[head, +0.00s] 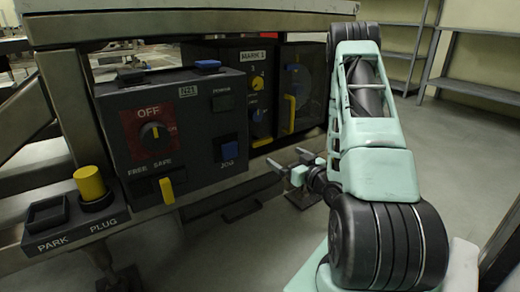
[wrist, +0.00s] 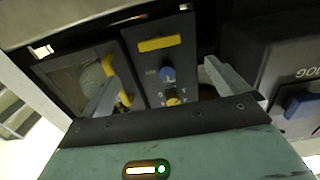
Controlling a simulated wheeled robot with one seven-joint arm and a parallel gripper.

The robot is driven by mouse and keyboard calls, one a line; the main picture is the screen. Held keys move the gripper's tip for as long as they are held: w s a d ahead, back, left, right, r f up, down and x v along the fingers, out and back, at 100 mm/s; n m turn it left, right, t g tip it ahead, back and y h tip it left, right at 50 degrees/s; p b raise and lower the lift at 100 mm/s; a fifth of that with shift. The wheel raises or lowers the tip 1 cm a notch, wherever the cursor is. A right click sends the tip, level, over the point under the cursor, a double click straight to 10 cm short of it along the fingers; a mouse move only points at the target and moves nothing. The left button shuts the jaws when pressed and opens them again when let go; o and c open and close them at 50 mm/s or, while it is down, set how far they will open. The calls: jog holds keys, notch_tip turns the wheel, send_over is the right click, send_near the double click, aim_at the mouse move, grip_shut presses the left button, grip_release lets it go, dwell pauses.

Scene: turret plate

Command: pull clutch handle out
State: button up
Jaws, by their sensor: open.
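My gripper (head: 285,158) is open and empty in front of the panels, low and right of the grey control box. Its two fingers stand wide apart in the wrist view (wrist: 162,72), which shows the panels upside down. No label reading clutch is legible. A yellow bar handle (head: 262,142) is at the bottom of the MARK 1 panel; it also shows in the wrist view (wrist: 160,43), beyond and between the fingers. A second, upright yellow handle (head: 289,115) is on the windowed door to the right, partly behind the left finger in the wrist view (wrist: 111,70).
The grey control box (head: 205,125) juts out left of my gripper, with an OFF dial, a yellow FREE/SAFE lever (head: 167,190) and a blue JOG button (head: 229,150). A yellow plug (head: 90,184) stands at far left. A tabletop edge hangs above.

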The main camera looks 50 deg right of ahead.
aim_at(263, 143)
jog(key=b+x, duration=0.8)
jog(key=x, duration=0.6)
jog(key=shift+d+b, duration=0.15)
jog(key=shift+b, duration=0.2)
